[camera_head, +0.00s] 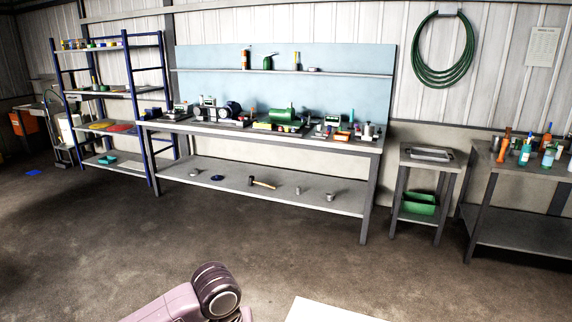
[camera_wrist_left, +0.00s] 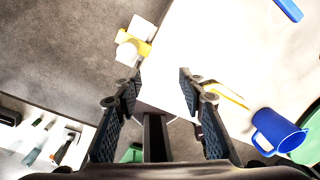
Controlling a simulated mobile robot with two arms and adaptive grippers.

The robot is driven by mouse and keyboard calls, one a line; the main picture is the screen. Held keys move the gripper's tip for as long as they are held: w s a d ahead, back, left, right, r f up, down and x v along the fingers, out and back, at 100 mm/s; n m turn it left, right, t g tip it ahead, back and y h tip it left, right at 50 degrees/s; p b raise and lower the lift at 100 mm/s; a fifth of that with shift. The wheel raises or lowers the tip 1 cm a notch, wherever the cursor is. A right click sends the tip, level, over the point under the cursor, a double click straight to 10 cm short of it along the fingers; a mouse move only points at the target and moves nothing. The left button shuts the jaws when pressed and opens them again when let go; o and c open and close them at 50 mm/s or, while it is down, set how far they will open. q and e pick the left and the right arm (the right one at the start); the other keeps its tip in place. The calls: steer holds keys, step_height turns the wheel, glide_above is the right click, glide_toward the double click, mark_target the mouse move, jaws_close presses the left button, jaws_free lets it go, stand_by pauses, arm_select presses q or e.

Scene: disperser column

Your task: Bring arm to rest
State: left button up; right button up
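My left gripper (camera_wrist_left: 160,88) shows in the left wrist view. Its two dark padded fingers are spread apart with nothing between them. A pink arm link of mine, with a dark round joint, shows at the bottom of the head view, but no gripper shows there. My right gripper is in neither view.
In the wrist view, a blue mug (camera_wrist_left: 275,130) is right of the fingers, near a pale surface (camera_wrist_left: 240,50). A yellow and white object (camera_wrist_left: 136,40) is at upper left. In the head view, a workbench (camera_head: 260,135) stands across clear floor (camera_head: 150,240).

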arm_select(q)
steer(key=s+d+f+n+t+h, duration=0.25)
steer(key=s+d+f+n, duration=0.3)
steer(key=s+n, duration=0.65)
steer(key=s+a+f+n+y, duration=0.15)
steer(key=s+a+n, duration=0.25)
steer(key=a+n, duration=0.5)
steer(key=s+a+f+n+y, duration=0.1)
steer(key=s+a+n+y, duration=0.1)
steer(key=s+a+n, duration=0.65)
step_height(320, 180, down, 28)
steer(key=w+d+n+b, duration=0.1)
steer(key=d+n, duration=0.1)
steer(key=s+a+f+g+b, duration=0.1)
steer(key=s+a+f+g, duration=0.1)
steer(key=s+f, duration=1.4)
steer(key=shift+s+a+f, duration=0.2)
steer(key=shift+s+a, duration=0.05)
steer(key=shift+a, duration=0.25)
